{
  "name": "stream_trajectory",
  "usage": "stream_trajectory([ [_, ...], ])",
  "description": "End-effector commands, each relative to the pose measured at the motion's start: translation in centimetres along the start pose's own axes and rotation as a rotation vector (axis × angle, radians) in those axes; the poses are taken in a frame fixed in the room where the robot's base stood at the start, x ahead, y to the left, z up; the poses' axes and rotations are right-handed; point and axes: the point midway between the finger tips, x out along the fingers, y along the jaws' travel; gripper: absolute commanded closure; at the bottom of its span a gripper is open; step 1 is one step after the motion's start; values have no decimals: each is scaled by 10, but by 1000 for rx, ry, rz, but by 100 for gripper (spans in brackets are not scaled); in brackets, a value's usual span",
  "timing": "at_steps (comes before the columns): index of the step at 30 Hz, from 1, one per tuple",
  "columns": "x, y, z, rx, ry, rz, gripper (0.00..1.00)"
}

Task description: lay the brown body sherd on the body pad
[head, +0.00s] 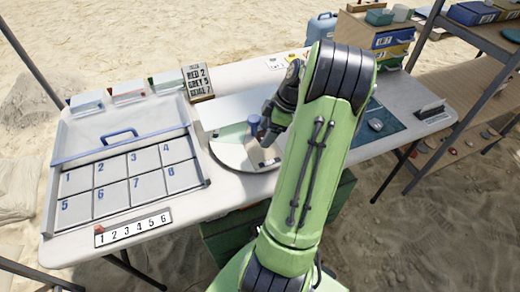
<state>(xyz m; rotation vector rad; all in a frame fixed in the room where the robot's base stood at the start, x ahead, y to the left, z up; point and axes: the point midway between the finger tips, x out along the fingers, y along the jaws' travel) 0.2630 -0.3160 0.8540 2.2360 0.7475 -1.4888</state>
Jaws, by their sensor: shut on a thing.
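My gripper (266,136) is the dark hand at the end of my green arm, low over the round sorting tray (229,154) in the middle of the table. It is shut on a small brown piece at its fingertips, which looks like the brown body sherd (265,143); it is tiny here and mostly hidden by the fingers. A blue knob (254,120) stands upright on the tray just left of the fingers. The tray has pale green and grey sectors, and a small light label lies near its front edge. I cannot tell which sector is the body pad. My arm hides the tray's right side.
A white tray with numbered cells (130,180) and a blue handle fills the table's left. A number strip (133,228) lies at the front. A sign (198,82) and small boxes stand at the back. A dark blue mat (380,125) and a shelf rack (480,40) are right.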

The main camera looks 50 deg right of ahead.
Motion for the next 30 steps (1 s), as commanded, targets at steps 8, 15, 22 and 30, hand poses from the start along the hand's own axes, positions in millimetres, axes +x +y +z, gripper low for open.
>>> stream_trajectory([
  [8,52,-1,21,-1,1,-3,61],
  [15,52,0,21,-3,0,1,61],
  [22,55,0,22,-3,0,0,15],
  [30,54,0,22,-2,0,0,6],
])
